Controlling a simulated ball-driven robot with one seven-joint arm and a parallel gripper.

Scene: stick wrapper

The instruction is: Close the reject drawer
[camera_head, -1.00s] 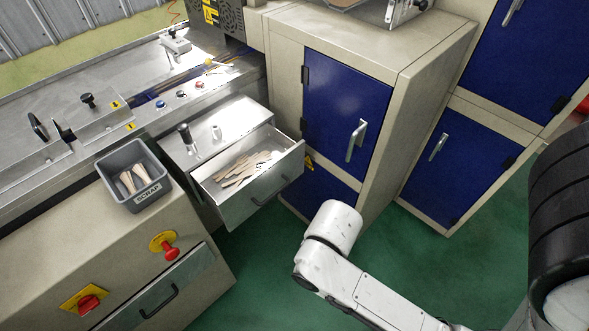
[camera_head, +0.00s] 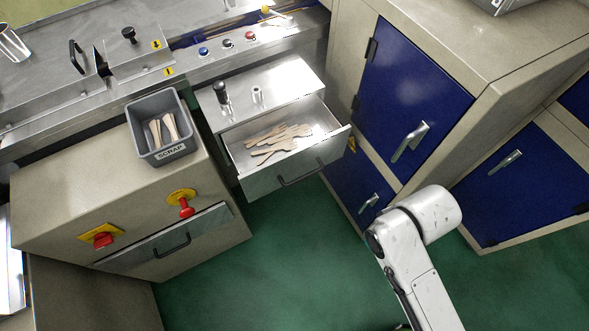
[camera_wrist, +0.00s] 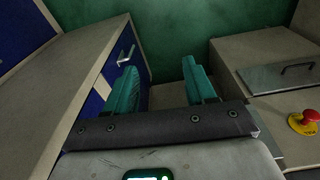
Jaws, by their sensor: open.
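The reject drawer (camera_head: 296,177) is pulled open in the head view, below the steel top with small knobs. Its black bar handle (camera_head: 301,177) is on the front face. Several flat wooden sticks (camera_head: 277,141) lie inside it. My gripper (camera_wrist: 160,82) shows in the wrist view, with two teal fingers spread apart and nothing between them. The drawer cannot be made out in the wrist view. In the head view my white arm is to the lower right of the drawer, apart from it, and the gripper itself does not show.
A grey scrap bin (camera_head: 161,128) holding wooden pieces stands on the beige cabinet, left of the drawer. A red knob (camera_head: 186,207) and another closed drawer (camera_head: 170,243) are on that cabinet. Blue-doored cabinets (camera_head: 412,90) stand right. Green floor (camera_head: 290,265) is clear in front.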

